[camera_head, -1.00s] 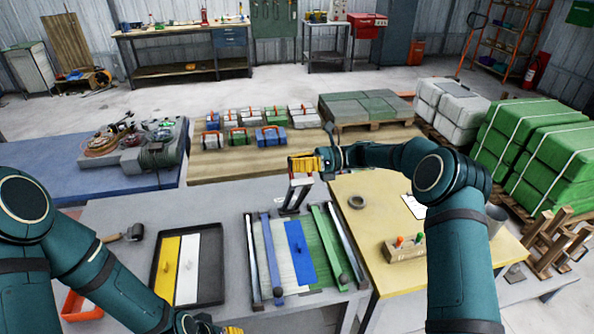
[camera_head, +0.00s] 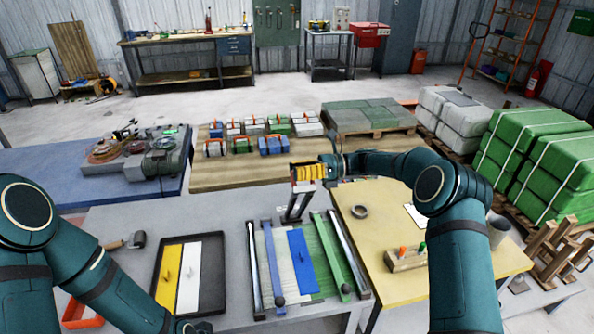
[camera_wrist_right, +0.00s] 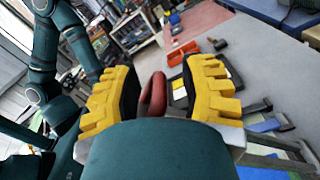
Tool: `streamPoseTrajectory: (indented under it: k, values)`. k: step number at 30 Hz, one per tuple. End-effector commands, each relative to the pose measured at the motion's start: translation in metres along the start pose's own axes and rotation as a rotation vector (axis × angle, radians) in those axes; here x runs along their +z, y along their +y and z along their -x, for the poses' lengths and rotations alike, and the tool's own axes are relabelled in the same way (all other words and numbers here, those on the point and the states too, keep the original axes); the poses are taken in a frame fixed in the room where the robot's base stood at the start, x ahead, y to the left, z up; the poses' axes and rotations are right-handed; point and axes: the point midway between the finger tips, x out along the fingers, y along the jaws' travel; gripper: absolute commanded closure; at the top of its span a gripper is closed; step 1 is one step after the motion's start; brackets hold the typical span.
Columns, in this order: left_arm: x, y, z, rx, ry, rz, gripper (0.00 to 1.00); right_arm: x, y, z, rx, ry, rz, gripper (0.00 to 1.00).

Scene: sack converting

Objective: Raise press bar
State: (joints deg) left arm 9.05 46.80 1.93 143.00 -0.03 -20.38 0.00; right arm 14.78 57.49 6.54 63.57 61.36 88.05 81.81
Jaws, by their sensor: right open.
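My right gripper (camera_head: 308,172), with yellow ribbed fingers, is at the top of an upright metal bar frame (camera_head: 299,200) at the back of the grey table, probably the press bar. In the right wrist view, a red handle (camera_wrist_right: 154,94) shows between the open fingers (camera_wrist_right: 152,95), with room visible on both sides. Whether a finger touches it I cannot tell. Below the frame lie a blue strip (camera_head: 302,258) and a green strip (camera_head: 325,252) between metal rails.
A black tray (camera_head: 217,302) with yellow and white plates lies left of the rails. A mallet (camera_head: 137,240) and an orange bin (camera_head: 80,315) are farther left. A tape roll (camera_head: 360,211) and a wooden holder (camera_head: 404,260) are on the yellow table at right.

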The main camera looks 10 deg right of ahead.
Motion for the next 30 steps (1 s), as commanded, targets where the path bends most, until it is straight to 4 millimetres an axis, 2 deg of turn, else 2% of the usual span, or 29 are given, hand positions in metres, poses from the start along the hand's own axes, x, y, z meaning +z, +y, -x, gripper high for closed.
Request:
streamPoseTrajectory:
  k: [5,12,18,24,30]
  values:
    - [0.000,0.000,0.000,0.000,0.000,0.000,0.53,0.000,-0.001,0.021,-0.004,-0.002,0.001,0.58]
    - [0.000,0.000,0.000,0.000,0.000,0.000,0.53,0.000,-0.001,0.071,-0.004,-0.002,0.001,0.58]
    - [0.000,0.000,0.000,0.000,0.000,0.000,0.53,0.000,-0.001,0.103,-0.003,-0.001,0.002,0.58]
    - [0.000,0.000,0.000,0.000,0.000,0.000,0.53,0.000,0.000,0.117,-0.001,0.000,0.001,0.58]
    - [0.000,0.000,0.000,0.000,0.000,0.000,0.53,0.000,0.000,0.118,0.000,0.000,0.001,0.58]
